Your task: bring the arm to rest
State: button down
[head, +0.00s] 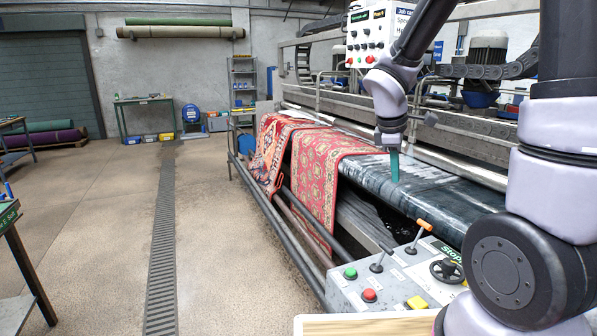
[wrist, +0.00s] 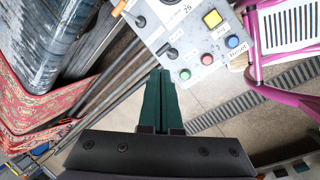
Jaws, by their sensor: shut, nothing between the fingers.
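My gripper (head: 394,168) shows in the head view with its teal fingers pointing down over the dark wet bed of the rug scrubber (head: 425,190). The arm comes in from the right and bends down to it. In the wrist view the dark green fingers of my gripper (wrist: 160,75) lie side by side, closed, with nothing between them. The fingertips appear just below the control panel (wrist: 195,45) in that view; I cannot tell the distance between them.
Patterned red rugs (head: 315,180) hang over the machine's front edge. The control panel with levers and buttons (head: 385,285) stands at the machine's near end. A pink frame (wrist: 250,70) with a white slatted part is in the wrist view. The floor left of the drain grating (head: 163,240) is largely clear.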

jog(key=s+r+m+t+y, duration=0.4)
jog(key=s+r+m+y, duration=0.1)
jog(key=s+r+m, duration=0.9)
notch_tip(320, 180, up, 4)
jog(key=m, duration=0.3)
jog(key=shift+s+a+f+t, duration=0.15)
jog(key=shift+a+f+t, duration=0.1)
jog(key=shift+t, duration=0.15)
